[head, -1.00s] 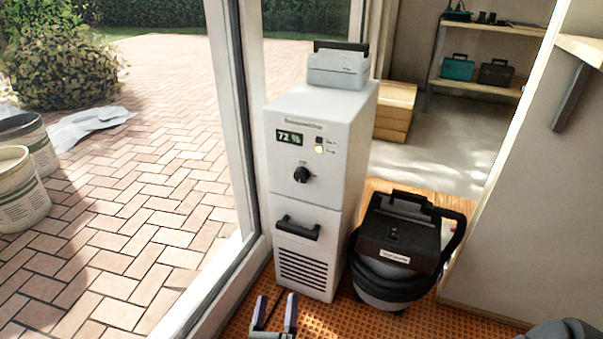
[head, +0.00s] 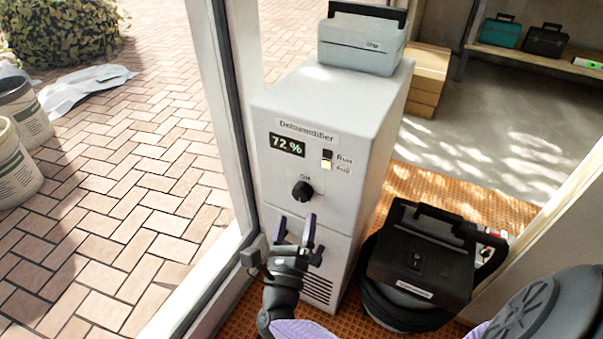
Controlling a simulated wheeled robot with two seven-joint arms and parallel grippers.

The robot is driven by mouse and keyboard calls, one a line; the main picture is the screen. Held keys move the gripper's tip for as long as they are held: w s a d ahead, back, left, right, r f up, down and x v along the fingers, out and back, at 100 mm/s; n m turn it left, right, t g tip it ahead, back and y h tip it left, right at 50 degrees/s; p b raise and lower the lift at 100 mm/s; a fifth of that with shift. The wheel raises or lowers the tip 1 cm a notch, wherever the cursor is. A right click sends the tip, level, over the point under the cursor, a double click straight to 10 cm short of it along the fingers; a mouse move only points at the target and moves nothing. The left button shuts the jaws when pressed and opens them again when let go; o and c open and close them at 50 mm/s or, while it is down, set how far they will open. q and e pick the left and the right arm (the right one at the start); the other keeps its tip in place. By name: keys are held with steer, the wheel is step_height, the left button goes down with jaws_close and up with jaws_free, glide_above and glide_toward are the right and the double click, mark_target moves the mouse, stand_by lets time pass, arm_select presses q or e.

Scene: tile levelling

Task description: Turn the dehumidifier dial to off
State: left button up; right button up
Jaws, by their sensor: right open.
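The dehumidifier (head: 345,122) is a tall light-grey cabinet beside the window frame. Its black round dial (head: 303,191) sits mid-front, with a small label above it that is too blurred to read surely. I cannot tell where the dial points. The display (head: 287,145) reads 72 %, and the yellow lower light (head: 327,165) beside it is lit. My right gripper (head: 295,230) is open and empty, its two fingers pointing up just below the dial, apart from it. It hides the drawer handle and part of the vent. My left gripper is not in view.
A grey case (head: 360,45) rests on top of the dehumidifier. The window frame (head: 222,110) is close on the left. Wooden boxes (head: 425,75) and a shelf (head: 530,60) stand behind.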

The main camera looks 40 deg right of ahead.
mark_target(301, 198)
steer(key=x, duration=0.5)
jaws_close()
